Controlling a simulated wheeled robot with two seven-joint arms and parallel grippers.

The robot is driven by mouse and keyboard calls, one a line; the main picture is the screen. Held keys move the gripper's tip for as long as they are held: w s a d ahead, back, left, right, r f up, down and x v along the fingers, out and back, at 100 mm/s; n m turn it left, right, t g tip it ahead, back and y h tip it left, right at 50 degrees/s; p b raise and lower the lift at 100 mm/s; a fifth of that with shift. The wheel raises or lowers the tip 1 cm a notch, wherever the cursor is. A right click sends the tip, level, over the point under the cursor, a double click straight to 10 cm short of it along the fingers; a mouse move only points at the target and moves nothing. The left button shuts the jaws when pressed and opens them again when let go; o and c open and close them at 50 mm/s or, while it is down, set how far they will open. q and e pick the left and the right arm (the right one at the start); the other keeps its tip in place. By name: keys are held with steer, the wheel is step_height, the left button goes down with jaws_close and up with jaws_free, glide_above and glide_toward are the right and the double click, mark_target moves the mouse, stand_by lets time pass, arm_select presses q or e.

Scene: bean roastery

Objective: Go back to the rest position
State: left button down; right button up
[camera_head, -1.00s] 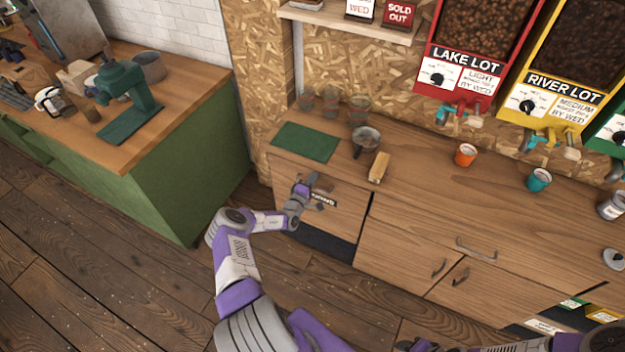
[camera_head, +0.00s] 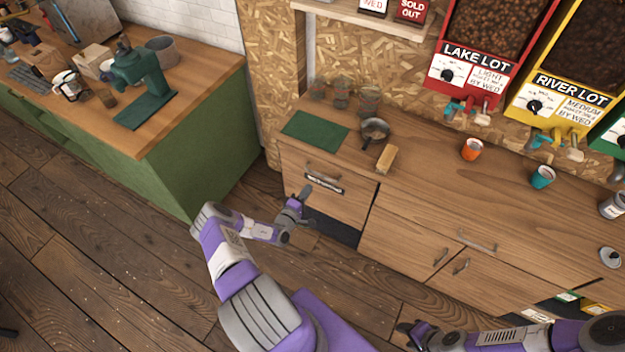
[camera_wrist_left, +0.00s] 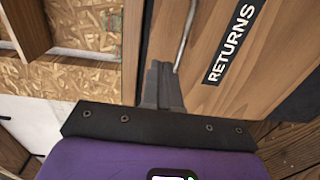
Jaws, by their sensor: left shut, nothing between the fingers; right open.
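My left gripper (camera_head: 303,192) is shut and empty in front of the closed drawer (camera_head: 314,178) at the left end of the wooden counter. In the left wrist view its fingers (camera_wrist_left: 162,85) are together beside the drawer's metal handle (camera_wrist_left: 185,35) and its RETURNS label (camera_wrist_left: 235,42), with nothing between them. I cannot tell whether they touch the drawer front. My right gripper (camera_head: 408,330) is low at the bottom edge of the head view, in front of the cabinets, with its arm coming in from the right. It is open.
The counter holds a green mat (camera_head: 314,135), a metal pan (camera_head: 374,132), a wooden block (camera_head: 386,158), an orange cup (camera_head: 472,149) and a teal cup (camera_head: 542,177). A green cabinet (camera_head: 200,150) stands at the left. The wooden floor (camera_head: 110,260) between is clear.

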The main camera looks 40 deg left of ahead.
arm_select(q)
steer(key=shift+s+d, duration=0.2)
steer(key=shift+s, duration=0.5)
